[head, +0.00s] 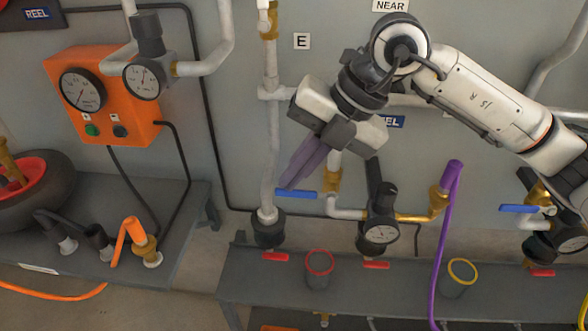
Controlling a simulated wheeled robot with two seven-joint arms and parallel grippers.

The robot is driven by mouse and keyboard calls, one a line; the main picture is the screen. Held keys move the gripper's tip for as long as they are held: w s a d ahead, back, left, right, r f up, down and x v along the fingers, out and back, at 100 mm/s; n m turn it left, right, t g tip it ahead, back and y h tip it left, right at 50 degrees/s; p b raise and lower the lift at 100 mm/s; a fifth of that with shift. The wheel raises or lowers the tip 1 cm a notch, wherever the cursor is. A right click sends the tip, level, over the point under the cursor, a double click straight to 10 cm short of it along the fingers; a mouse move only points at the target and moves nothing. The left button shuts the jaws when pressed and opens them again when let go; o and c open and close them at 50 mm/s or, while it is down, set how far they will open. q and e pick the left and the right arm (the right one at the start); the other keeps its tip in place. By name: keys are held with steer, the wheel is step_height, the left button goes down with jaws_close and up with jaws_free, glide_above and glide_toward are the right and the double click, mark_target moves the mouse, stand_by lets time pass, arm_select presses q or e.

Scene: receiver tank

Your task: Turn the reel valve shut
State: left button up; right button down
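The reel valve has a brass body (332,180) on a white pipe, below a partly hidden blue REEL label (396,122). Its blue lever (298,194) points left, about level and crosswise to the vertical pipe above the body. My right gripper (288,180) reaches in from the upper right. Its dark purple fingers lie side by side with no clear gap, and their tips are at the lever's left end. I cannot tell whether they touch it. Nothing shows between the fingers. My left gripper is not in view.
A gauge (380,233) and a purple hose (447,210) are right of the valve. Another blue lever (518,209) is at far right. A vertical white pipe (271,145) stands just left of the fingers. An orange box (103,98) with gauges is at left.

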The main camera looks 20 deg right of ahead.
steer(key=shift+a+f, duration=0.15)
steer(key=shift+f, duration=0.05)
stand_by(0.5)
steer(key=shift+r, duration=0.1)
